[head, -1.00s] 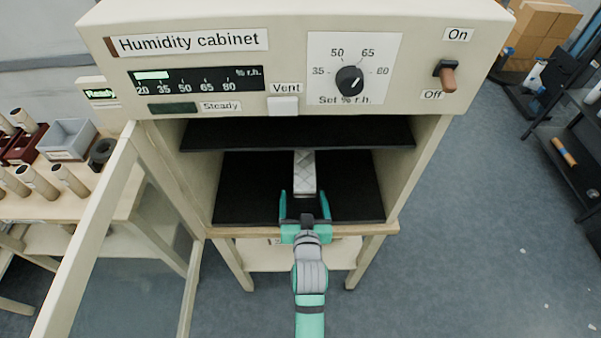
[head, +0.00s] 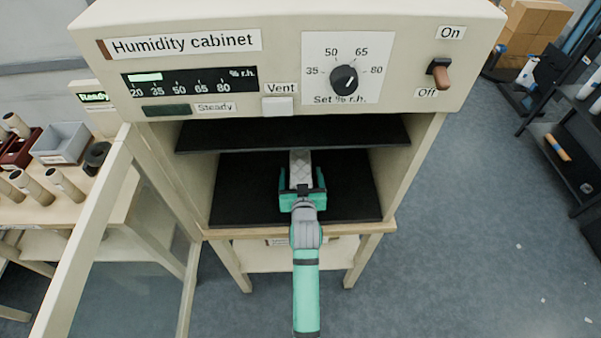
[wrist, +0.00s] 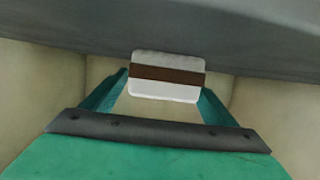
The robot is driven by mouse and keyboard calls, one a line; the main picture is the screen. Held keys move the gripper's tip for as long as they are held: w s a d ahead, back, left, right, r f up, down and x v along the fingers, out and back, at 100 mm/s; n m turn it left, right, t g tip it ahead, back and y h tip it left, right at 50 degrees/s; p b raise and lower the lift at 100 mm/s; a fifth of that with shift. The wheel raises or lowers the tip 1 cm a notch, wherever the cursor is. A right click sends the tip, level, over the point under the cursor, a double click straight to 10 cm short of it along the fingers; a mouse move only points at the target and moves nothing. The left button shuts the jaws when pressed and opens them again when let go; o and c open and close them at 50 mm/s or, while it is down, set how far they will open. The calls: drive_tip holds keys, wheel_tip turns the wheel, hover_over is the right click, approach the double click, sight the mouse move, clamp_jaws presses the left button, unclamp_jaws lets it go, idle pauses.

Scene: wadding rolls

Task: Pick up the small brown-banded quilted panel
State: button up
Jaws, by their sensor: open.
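The small quilted panel (head: 301,166) is white and lies on the black lower shelf (head: 245,190) inside the humidity cabinet, pointing lengthwise into it. In the wrist view, the near end of the panel (wrist: 166,91) shows white with a dark brown band across it. My gripper (head: 302,180) is inside the cabinet opening, with a teal finger on each side of the panel's near part. In the wrist view, my gripper (wrist: 165,98) is open around the panel; I cannot tell whether either finger touches it. The gripper hides the panel's near end in the head view.
The cabinet's black upper shelf (head: 295,135) lies above the gripper. Cream side walls stand at both sides, with free room on the shelf left and right. The open glazed door (head: 85,235) stands at the left. A bench with tubes and a grey bin (head: 60,143) is farther left.

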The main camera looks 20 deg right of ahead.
drive_tip(key=shift+x, duration=1.2)
drive_tip(key=c, duration=1.1)
drive_tip(key=shift+c, duration=0.2)
